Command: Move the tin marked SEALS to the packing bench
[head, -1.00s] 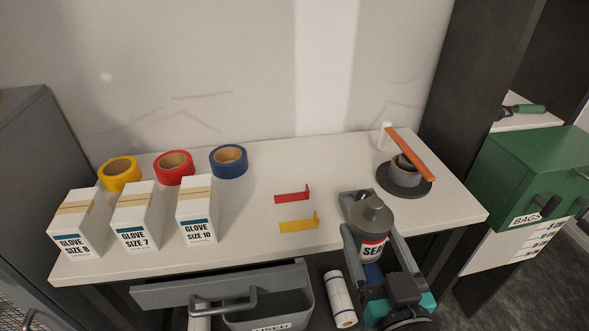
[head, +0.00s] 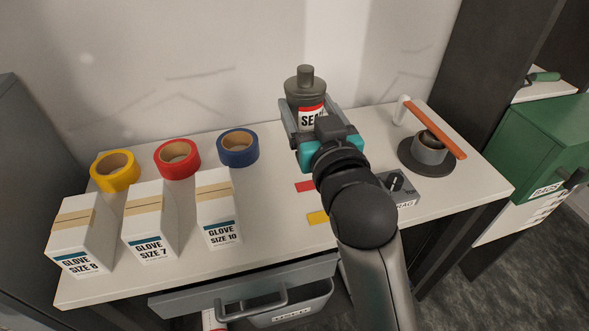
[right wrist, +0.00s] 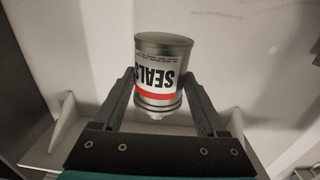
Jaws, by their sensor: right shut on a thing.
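The tin marked SEALS (head: 306,88) is grey with a white and red label and a dark knobbed top in the head view. My right gripper (head: 310,112) is shut on it, with one finger on each side. The tin looks upright, in front of the wall at the back of the white bench (head: 270,212); it seems held above the top. In the right wrist view the tin (right wrist: 160,75) sits between both fingers, its label upside down. No sign shows whether this is the packing bench. My left gripper is not in view.
Glove boxes (head: 150,222) and yellow, red and blue tape rolls (head: 177,158) stand at left. A grey box (head: 402,188) and a round dark stand with an orange bar (head: 435,130) are at right.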

